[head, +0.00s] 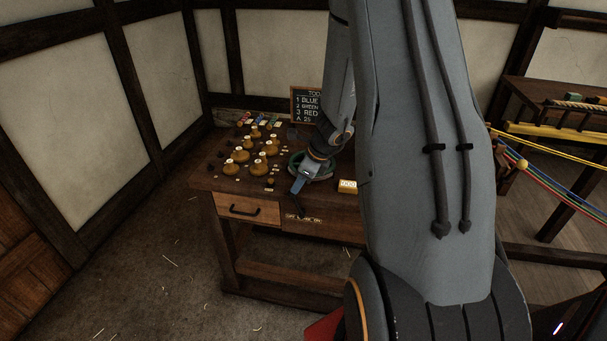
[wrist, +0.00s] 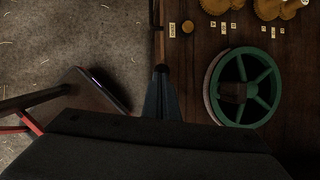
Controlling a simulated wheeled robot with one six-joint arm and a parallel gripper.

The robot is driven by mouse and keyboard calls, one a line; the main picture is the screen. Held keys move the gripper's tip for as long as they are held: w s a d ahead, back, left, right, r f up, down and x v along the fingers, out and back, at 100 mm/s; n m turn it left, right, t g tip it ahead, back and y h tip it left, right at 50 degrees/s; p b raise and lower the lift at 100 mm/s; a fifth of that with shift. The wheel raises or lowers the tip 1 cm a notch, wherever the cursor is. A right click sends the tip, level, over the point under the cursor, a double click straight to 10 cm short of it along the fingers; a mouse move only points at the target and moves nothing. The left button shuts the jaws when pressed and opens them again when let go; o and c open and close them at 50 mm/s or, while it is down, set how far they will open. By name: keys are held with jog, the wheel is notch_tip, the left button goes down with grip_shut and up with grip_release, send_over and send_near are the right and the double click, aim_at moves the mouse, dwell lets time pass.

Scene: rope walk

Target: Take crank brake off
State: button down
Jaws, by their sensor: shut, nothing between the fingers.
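A green spoked crank wheel (wrist: 273,62) lies flat on the workbench, with a brown block at its hub in the wrist view. In the head view the wheel (head: 325,172) is partly hidden by my wrist.
A chalkboard (head: 307,104) stands behind. Coloured ropes (head: 560,180) run at right. The floor at left is clear.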

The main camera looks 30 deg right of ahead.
jog(key=p+v, duration=0.1)
jog(key=v, duration=1.1)
jog(key=shift+r, duration=0.4)
jog(key=s+a+n+g+h+b, duration=0.1)
jog(key=s+a+n, duration=0.6)
jog(key=n, duration=0.7)
jog(key=s+a+n+g+h+b, duration=0.1)
jog(key=s+a+n, duration=0.6)
jog(key=a+n, duration=0.5)
jog(key=shift+s+r+n+g, duration=0.4)
jog(key=shift+n, duration=0.6)
